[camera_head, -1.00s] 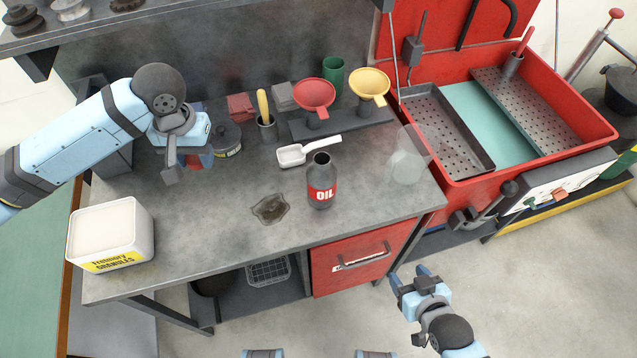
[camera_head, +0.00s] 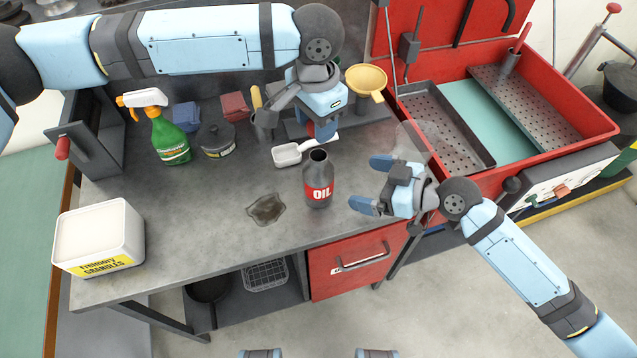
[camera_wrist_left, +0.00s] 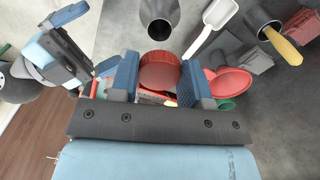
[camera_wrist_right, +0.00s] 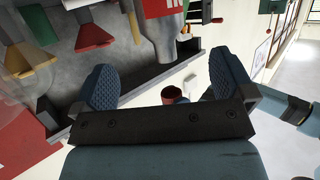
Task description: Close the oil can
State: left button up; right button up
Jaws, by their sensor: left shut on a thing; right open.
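The dark grey oil can (camera_head: 318,186) with a red OIL label stands upright on the bench, its mouth uncovered. In the left wrist view its open neck (camera_wrist_left: 160,14) shows at the top edge. My left gripper (camera_head: 324,130) is behind the can and above the bench. It is shut on a round red cap (camera_wrist_left: 158,72), apart from the can; the arm mostly hides the cap in the head view. My right gripper (camera_head: 374,184) is open and empty, just right of the can. The can (camera_wrist_right: 165,28) shows between its fingers in the right wrist view.
A white scoop (camera_head: 288,154) lies behind the can. A dark stain (camera_head: 266,209) lies to its left. A yellow funnel (camera_head: 368,82), a spray bottle (camera_head: 168,138), a round tin (camera_head: 217,142) and a granules tub (camera_head: 98,233) stand around. The front bench middle is clear.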

jog(key=shift+a, duration=0.15)
jog(key=x, duration=1.2)
jog(key=c, duration=1.4)
pick_arm(q)
send_over(315, 153)
jog(key=s, duration=0.2)
jog(key=shift+w+d+f, duration=0.1)
jog(key=shift+f, duration=1.15)
jog(key=shift+w+f, duration=0.1)
jog(key=shift+f, duration=1.1)
pick_arm(e)
jog(key=shift+o, duration=0.2)
pick_arm(q)
jog(key=shift+f, duration=0.9)
jog(key=shift+f, duration=0.25)
jog(key=shift+s+f, duration=0.1)
jog(key=shift+f, duration=0.3)
pick_arm(e)
jog(key=shift+s, duration=0.1)
